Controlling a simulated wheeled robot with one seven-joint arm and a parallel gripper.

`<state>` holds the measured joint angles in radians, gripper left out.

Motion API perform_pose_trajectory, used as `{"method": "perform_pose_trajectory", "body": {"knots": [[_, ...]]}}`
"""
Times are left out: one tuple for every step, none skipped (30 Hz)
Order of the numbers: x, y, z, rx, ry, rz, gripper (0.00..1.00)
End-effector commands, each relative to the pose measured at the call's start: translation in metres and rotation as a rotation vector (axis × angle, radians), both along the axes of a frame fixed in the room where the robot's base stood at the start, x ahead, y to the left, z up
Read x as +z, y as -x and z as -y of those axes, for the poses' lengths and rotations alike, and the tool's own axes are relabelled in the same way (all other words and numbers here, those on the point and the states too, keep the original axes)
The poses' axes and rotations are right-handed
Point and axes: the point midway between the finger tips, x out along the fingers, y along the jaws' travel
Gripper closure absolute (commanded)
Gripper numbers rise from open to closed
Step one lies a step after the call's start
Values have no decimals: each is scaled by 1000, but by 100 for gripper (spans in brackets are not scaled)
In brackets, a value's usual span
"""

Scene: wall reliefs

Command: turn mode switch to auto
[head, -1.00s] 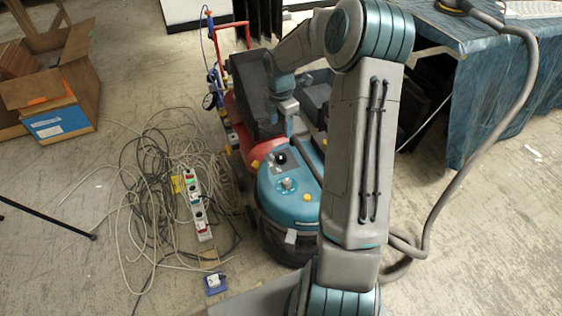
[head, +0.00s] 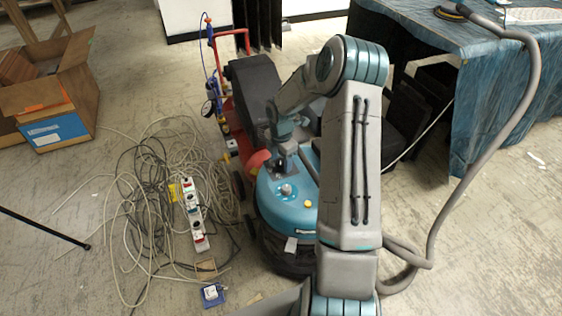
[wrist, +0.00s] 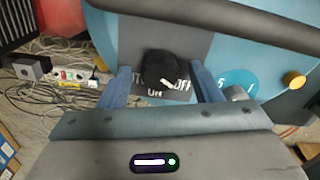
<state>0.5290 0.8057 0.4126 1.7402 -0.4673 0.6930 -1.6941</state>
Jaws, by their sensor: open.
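The mode switch is a round black knob (wrist: 160,66) with a white mark, on a dark grey plate (wrist: 130,38) on top of the blue vacuum (head: 288,208). White lettering on the plate reads ON and OFF, plus a partly hidden word ending in "TO". The white mark sits on the knob's lower side, near ON and OFF; its exact setting is hard to tell. My gripper (wrist: 162,80) is open, with one blue finger on each side of the knob; whether they touch it is unclear. In the head view my gripper (head: 283,150) is over the vacuum's top and largely hides the knob.
A yellow button (wrist: 293,79) and a blue round dial (wrist: 238,82) are right of the plate. A dark handle crosses above. A power strip (head: 194,213) and tangled cables lie left of the vacuum. A red machine (head: 228,112) stands behind it.

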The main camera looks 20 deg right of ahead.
Motion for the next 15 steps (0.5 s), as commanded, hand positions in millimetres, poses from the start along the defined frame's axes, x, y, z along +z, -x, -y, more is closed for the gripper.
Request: {"method": "perform_pose_trajectory", "body": {"knots": [[-2, 0, 0, 0, 0, 0, 42], [-2, 0, 0, 0, 0, 0, 42], [-2, 0, 0, 0, 0, 0, 42], [-2, 0, 0, 0, 0, 0, 42], [-2, 0, 0, 0, 0, 0, 42], [-2, 0, 0, 0, 0, 0, 42], [-2, 0, 0, 0, 0, 0, 42], [-2, 0, 0, 0, 0, 0, 42], [-2, 0, 0, 0, 0, 0, 45], [-2, 0, 0, 0, 0, 0, 53], [-2, 0, 0, 0, 0, 0, 62], [-2, 0, 0, 0, 0, 0, 73], [-2, 0, 0, 0, 0, 0, 81], [-2, 0, 0, 0, 0, 0, 87], [-2, 0, 0, 0, 0, 0, 87]]}}
